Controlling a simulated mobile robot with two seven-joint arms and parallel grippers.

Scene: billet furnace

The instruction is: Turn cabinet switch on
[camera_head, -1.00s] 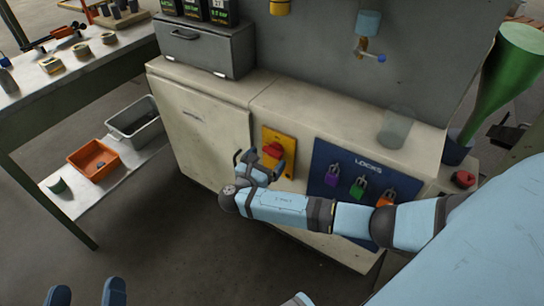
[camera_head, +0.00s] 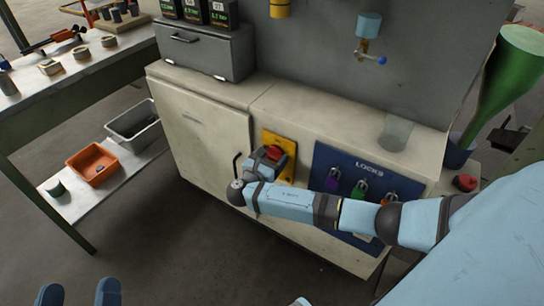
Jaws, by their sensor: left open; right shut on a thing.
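The cabinet switch (camera_head: 284,145) is a red rotary knob on a yellow plate (camera_head: 268,139) on the front of the beige cabinet. My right gripper (camera_head: 269,156) is at the knob, its fingers shut on it. The gripper and wrist hide the lower part of the plate and part of the knob, so the knob's exact angle is hard to tell. My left gripper (camera_head: 80,292) is low at the left bottom edge, open and empty, with its two blue fingertips apart, far from the switch.
A blue LOCKS board (camera_head: 325,157) with several coloured padlocks is right of the switch, partly behind my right arm. A black cabinet handle (camera_head: 236,165) is just left of my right gripper. A clear cup (camera_head: 396,132) stands on the cabinet top. Workbench (camera_head: 100,62) at left.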

